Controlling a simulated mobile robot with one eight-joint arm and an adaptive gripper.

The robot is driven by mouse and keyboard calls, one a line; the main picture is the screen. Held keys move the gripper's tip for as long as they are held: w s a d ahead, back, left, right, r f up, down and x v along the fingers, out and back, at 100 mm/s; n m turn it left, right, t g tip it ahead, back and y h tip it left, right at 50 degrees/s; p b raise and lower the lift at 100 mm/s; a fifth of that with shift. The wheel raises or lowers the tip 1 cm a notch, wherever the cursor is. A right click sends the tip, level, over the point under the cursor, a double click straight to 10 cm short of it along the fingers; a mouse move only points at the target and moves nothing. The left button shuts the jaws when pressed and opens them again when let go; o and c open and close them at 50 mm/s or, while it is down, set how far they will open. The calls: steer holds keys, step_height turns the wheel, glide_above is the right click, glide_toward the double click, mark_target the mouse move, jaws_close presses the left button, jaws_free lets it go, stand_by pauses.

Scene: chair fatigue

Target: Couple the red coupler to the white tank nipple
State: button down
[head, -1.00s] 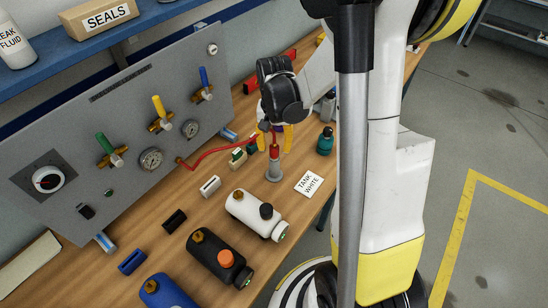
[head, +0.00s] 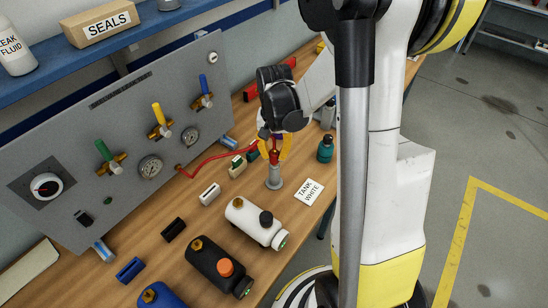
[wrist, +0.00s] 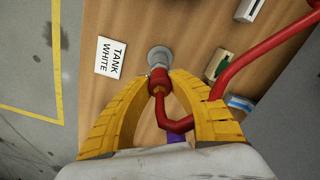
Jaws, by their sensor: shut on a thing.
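My gripper (head: 274,155) is shut on the red coupler (wrist: 157,80), with its yellow fingertips on both sides of it. The coupler is upright at the top of a grey round stand (head: 274,179), which also shows in the wrist view (wrist: 159,56). I cannot tell whether it still rests in the stand. A red hose (head: 207,160) runs from the coupler to the panel. The white tank (head: 245,216) lies on the bench in front of the stand.
A "TANK WHITE" card (head: 309,192) lies right of the stand. A black tank (head: 212,262) and a blue tank (head: 160,296) lie nearer. A teal bottle (head: 325,149) stands right of my gripper. The valve panel (head: 125,140) borders the bench on the left.

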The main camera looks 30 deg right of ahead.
mark_target(274, 149)
steer(key=shift+r+p, duration=0.7)
steer(key=shift+r, duration=0.55)
steer(key=shift+r, duration=0.1)
steer(key=shift+r+p, duration=1.35)
steer(key=shift+r, duration=0.6)
